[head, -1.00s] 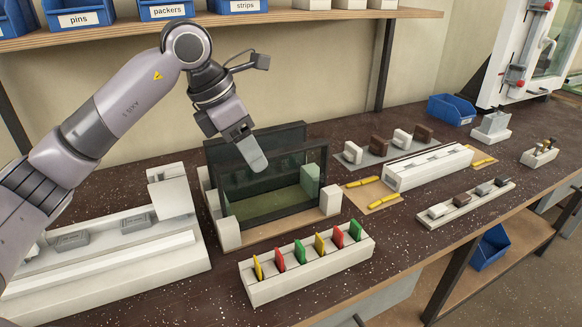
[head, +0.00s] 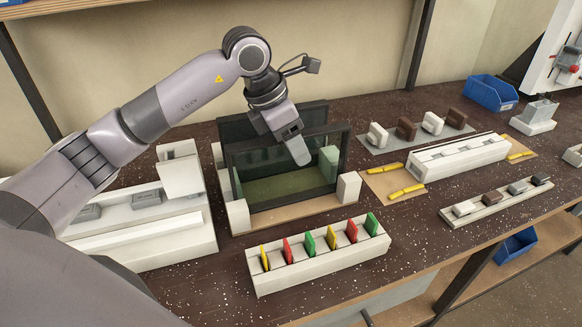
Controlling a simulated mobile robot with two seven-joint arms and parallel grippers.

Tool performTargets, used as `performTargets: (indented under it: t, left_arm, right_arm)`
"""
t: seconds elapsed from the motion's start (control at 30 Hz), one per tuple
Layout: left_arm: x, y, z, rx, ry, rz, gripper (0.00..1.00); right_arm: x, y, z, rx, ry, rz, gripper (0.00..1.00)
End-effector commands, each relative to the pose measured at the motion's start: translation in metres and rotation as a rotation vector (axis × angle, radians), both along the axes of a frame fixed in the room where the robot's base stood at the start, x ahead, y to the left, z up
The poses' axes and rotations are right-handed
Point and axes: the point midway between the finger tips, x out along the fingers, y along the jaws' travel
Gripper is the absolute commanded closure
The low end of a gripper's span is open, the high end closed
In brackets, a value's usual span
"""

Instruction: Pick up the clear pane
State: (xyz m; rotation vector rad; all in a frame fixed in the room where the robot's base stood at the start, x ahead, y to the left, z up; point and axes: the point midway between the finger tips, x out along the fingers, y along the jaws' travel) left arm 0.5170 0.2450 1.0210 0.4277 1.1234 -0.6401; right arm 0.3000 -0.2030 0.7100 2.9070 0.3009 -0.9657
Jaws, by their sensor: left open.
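A rack (head: 238,216) of pale end blocks on a wooden base stands mid-bench with upright panes. A dark-edged see-through pane (head: 275,170) is at the front, with a green floor and a green block showing through it. A darker pane (head: 240,128) stands behind it. I cannot tell for certain which one is the clear pane. My left gripper (head: 298,150) is open and points down at the panes' top edges, right of their middle. It hides part of the front pane's upper edge. I cannot tell whether it touches. My right gripper is not in view.
A white slotted block (head: 320,262) with several coloured tabs stands in front of the rack. A pale fixture (head: 150,235) is at left. A long white profile (head: 455,158), yellow pieces (head: 385,168) and a blue bin (head: 491,93) are at right.

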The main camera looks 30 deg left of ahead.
Motion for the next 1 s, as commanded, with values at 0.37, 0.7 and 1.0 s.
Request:
performTargets:
  t: [0.37,0.7,1.0]
  left_arm:
    - [0.001,-0.001,-0.004,0.0,0.0,0.0,0.74]
    - [0.002,-0.001,-0.001,-0.002,-0.005,0.0,1.0]
    - [0.002,-0.001,0.013,-0.003,-0.008,-0.001,1.0]
  right_arm:
    - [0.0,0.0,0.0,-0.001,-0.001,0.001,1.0]
    - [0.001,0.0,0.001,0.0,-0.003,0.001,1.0]
    - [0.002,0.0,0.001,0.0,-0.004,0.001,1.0]
